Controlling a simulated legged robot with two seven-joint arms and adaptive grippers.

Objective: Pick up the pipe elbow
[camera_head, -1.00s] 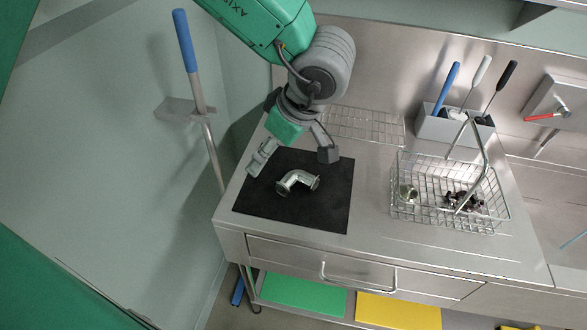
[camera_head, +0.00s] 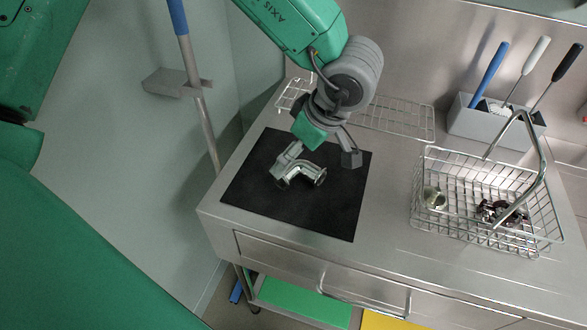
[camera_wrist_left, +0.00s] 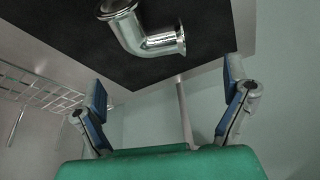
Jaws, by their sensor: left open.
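The pipe elbow (camera_head: 300,172) is a shiny metal bend with flanged ends. It lies on a black mat (camera_head: 260,200) on the steel counter. My left gripper (camera_head: 318,162) comes down from above, open, with its fingers spread near the elbow; one finger covers part of the elbow's left end in the head view. In the left wrist view the elbow (camera_wrist_left: 140,32) is at the top, beyond the open fingers (camera_wrist_left: 165,100), with nothing between them. Whether a finger touches it I cannot tell. My right gripper does not show.
A wire basket (camera_head: 480,197) with small metal parts stands on the counter to the right. Behind it a grey holder (camera_head: 475,127) carries several handled tools. A wire rack (camera_head: 395,117) lies behind the mat. A blue-handled pole (camera_head: 200,115) leans at the left.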

